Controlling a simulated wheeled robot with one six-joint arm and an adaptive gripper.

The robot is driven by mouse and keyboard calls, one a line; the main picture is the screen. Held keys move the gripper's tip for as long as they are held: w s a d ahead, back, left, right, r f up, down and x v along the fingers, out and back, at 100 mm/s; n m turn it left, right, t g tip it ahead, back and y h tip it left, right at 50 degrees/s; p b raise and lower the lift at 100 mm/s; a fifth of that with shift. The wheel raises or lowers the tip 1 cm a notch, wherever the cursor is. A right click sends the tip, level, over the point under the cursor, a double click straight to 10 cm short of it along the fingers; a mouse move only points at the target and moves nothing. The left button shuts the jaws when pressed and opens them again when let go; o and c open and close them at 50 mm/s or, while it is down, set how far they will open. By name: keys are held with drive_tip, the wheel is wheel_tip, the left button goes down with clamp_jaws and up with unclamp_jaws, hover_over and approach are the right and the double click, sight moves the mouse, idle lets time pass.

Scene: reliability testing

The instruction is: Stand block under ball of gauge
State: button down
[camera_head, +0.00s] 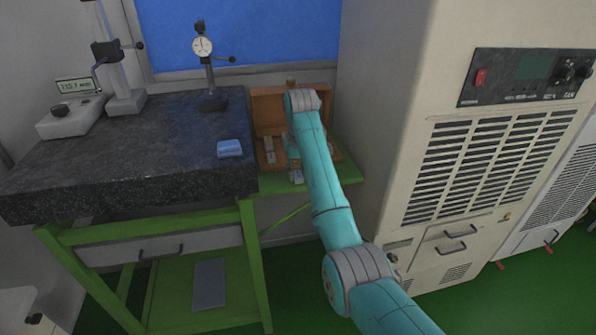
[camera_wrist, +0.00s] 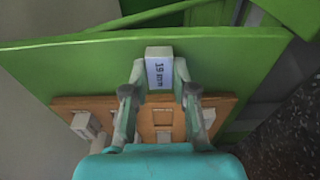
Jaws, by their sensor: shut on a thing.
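A light grey block (camera_wrist: 159,66) with a label reading "19 mm" is between the fingers of my gripper (camera_wrist: 160,90) in the wrist view. My gripper is shut on it, above the green shelf and the edge of the wooden case (camera_head: 267,136). In the head view my teal arm hides most of the gripper and part of the case. The dial gauge (camera_head: 203,47) stands upright on its black stand at the back of the dark granite table (camera_head: 130,140). Its ball tip is too small to make out.
A height gauge (camera_head: 105,75) with a digital display (camera_head: 75,85) stands at the back left. Other blocks (camera_wrist: 84,124) sit in the case. A tall beige cabinet (camera_head: 440,130) stands close on the right.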

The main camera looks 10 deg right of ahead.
drive_tip(key=shift+f, duration=0.15)
drive_tip(key=c, duration=0.9)
unclamp_jaws()
drive_tip(key=shift+c, duration=0.2)
